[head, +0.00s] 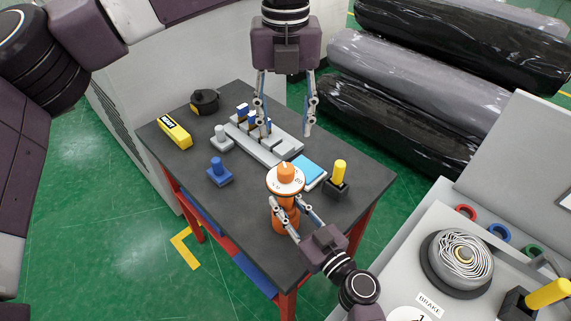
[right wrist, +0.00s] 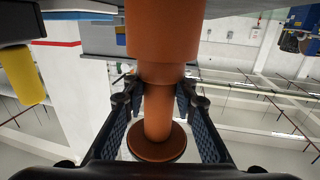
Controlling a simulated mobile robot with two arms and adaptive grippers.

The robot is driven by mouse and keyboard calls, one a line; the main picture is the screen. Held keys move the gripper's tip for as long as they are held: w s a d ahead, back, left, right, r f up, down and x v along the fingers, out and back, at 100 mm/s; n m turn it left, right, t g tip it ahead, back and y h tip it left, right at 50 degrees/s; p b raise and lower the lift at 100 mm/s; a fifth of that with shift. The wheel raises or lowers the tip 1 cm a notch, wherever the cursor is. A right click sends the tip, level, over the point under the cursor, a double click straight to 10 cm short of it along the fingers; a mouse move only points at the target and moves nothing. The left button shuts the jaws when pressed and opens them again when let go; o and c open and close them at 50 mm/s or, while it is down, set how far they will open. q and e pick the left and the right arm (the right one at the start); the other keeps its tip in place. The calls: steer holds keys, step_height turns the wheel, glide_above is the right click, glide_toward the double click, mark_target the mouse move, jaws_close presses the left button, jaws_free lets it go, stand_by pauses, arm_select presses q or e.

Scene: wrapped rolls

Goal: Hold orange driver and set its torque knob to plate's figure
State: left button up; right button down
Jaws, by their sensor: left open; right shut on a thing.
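The orange driver (head: 284,222) stands upright at the front of the dark table. On top it has a white dial disc with small dark marks and an orange torque knob (head: 286,172). My right gripper (head: 288,204) is shut around the driver's body from the front right. In the right wrist view the orange driver (right wrist: 158,112) runs between both pads, with a wider round end below; its knob is out of that view. My left gripper (head: 285,133) is open, pointing down, above and behind the knob, over the grey fixture. I cannot make out a plate with a readable figure.
The table (head: 240,200) also bears a grey fixture (head: 262,140) with blue-and-white blocks, a blue-topped block (head: 307,169), a yellow-handled piece (head: 339,172), a blue piece (head: 219,172), a yellow box (head: 174,134) and a black tape (head: 204,101). A grey console (head: 400,250) stands at right.

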mark_target(286, 168)
steer(key=shift+f, duration=0.15)
arm_select(q)
step_height(286, 168, down, 12)
steer(key=n, duration=0.4)
steer(key=shift+n, duration=0.4)
steer(key=shift+r, duration=0.1)
steer(key=shift+c, duration=0.4)
steer(key=c, duration=1.1)
steer(key=m, duration=0.5)
steer(key=shift+m, duration=0.3)
steer(key=m, duration=0.6)
arm_select(e)
steer(key=shift+d, duration=0.1)
